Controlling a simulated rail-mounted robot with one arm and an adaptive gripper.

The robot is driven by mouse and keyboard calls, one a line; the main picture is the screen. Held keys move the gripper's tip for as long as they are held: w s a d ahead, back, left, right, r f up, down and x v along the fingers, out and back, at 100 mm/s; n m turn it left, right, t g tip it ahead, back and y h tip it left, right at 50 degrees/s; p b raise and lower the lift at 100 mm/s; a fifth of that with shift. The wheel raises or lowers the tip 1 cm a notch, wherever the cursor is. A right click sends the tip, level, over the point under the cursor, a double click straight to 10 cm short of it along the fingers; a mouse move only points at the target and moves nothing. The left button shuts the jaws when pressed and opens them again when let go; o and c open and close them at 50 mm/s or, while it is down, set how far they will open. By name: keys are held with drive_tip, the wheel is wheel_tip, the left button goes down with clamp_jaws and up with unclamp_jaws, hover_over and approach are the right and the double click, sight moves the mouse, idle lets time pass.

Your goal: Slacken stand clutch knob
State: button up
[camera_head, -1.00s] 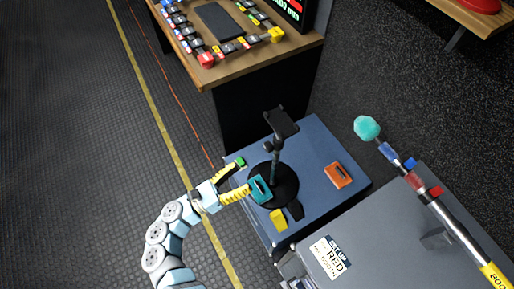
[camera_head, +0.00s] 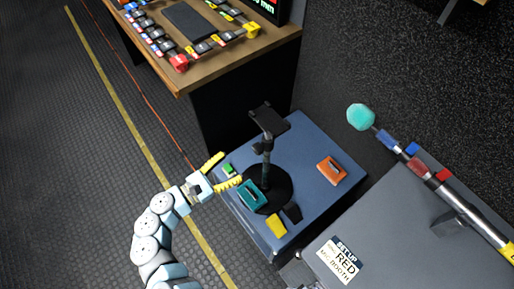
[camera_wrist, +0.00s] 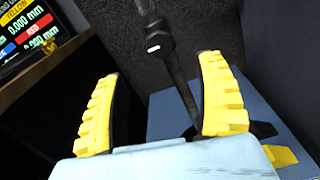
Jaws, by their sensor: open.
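A black stand (camera_head: 266,165) rises from a round black base on a blue case top (camera_head: 316,199), with a flat black holder (camera_head: 268,119) at its top. A small dark knob-like part (camera_head: 260,147) sits at the side of its upper pole; its detail is too small to tell. My gripper (camera_head: 231,168) is open and empty, left of the pole. In the wrist view, the yellow fingers of my gripper (camera_wrist: 160,68) stand wide apart, with the pole (camera_wrist: 180,85) beyond and between them. A black collar with a white mark (camera_wrist: 155,44) shows on the pole there.
A teal block (camera_head: 253,196), a green block (camera_head: 228,170), a yellow block (camera_head: 276,225) and an orange block (camera_head: 331,170) lie around the stand. A grey case (camera_head: 395,235) carries a boom pole (camera_head: 436,181) at right. A wooden desk (camera_head: 235,58) stands behind.

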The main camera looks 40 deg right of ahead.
sight(255, 151)
drive_tip(key=d, duration=0.3)
drive_tip(key=s+d, duration=0.1)
drive_tip(key=d, duration=0.6)
drive_tip(key=shift+s+d, duration=0.15)
drive_tip(key=shift+d, duration=0.15)
drive_tip(key=shift+c, duration=0.2)
drive_tip(key=c, duration=1.2)
